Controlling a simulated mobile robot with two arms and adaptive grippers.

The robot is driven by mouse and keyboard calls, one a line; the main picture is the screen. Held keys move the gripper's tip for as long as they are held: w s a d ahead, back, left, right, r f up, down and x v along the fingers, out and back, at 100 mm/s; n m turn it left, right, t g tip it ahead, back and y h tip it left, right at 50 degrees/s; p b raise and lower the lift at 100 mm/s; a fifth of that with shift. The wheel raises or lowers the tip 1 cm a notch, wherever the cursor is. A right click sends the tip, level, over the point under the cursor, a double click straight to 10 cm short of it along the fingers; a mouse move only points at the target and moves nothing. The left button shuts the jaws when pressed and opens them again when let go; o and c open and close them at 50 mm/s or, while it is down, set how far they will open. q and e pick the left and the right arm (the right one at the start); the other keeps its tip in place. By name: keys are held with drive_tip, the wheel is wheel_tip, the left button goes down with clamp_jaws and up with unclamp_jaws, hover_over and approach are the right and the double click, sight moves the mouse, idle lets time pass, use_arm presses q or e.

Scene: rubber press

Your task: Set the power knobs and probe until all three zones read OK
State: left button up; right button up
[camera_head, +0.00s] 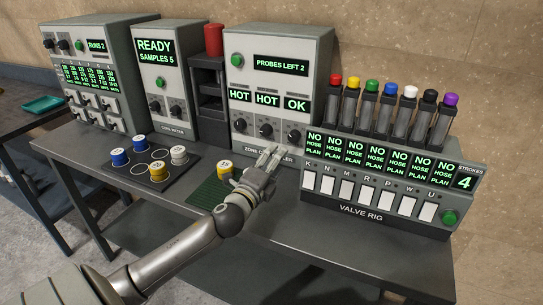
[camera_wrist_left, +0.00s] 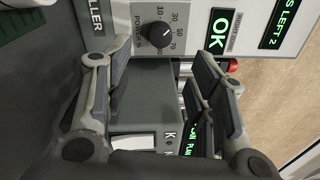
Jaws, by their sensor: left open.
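The zone controller (camera_head: 278,50) reads PROBES LEFT 2. Its zone displays read HOT (camera_head: 239,93), HOT (camera_head: 267,98) and OK (camera_head: 297,103) from left to right. Below them are the left knob (camera_head: 240,124), the middle knob (camera_head: 265,130) and the right knob (camera_head: 293,136). A green button (camera_head: 237,60) is at its upper left. My left gripper (camera_head: 273,155) is open and empty, in front of the controller's lower edge. In the left wrist view a power knob (camera_wrist_left: 155,35) beside the OK display (camera_wrist_left: 220,31) lies beyond the open fingers (camera_wrist_left: 162,75), apart from them. My right gripper is not in view.
The valve rig (camera_head: 365,210) stands close on the right, with several colored-cap tubes behind it. The cure meter (camera_head: 165,80) and a red cylinder (camera_head: 213,40) are to the left. Spools sit on a dark board (camera_head: 155,182); a yellow one (camera_head: 224,170) is near my arm.

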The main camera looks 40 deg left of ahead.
use_arm(q)
drive_tip(key=shift+c, duration=1.1)
drive_tip(key=shift+a+r, duration=0.15)
drive_tip(key=shift+c, duration=1.1)
drive_tip(key=shift+n+g+y, duration=0.5)
drive_tip(key=shift+n, duration=0.3)
drive_tip(key=s+a+r+p, duration=0.1)
drive_tip(key=a+r+p, duration=0.1)
drive_tip(key=a+r, duration=0.1)
drive_tip(key=s+a+r+p, duration=0.2)
drive_tip(key=a+r+p, duration=0.1)
drive_tip(key=s+a+r+p, duration=0.1)
drive_tip(key=a+r+p, duration=0.1)
drive_tip(key=a, duration=0.2)
drive_tip(key=shift+s+r, duration=0.3)
drive_tip(key=shift+r, duration=0.1)
clamp_jaws()
drive_tip(key=s+a+r+p, duration=0.1)
drive_tip(key=a+r+p, duration=0.1)
drive_tip(key=r, duration=0.4)
drive_tip(key=s+a+r+n+p, duration=0.1)
drive_tip(key=a+r+p, duration=0.2)
drive_tip(key=r, duration=0.3)
drive_tip(key=shift+s+r+h+p, duration=0.3)
drive_tip(key=shift+p, duration=0.3)
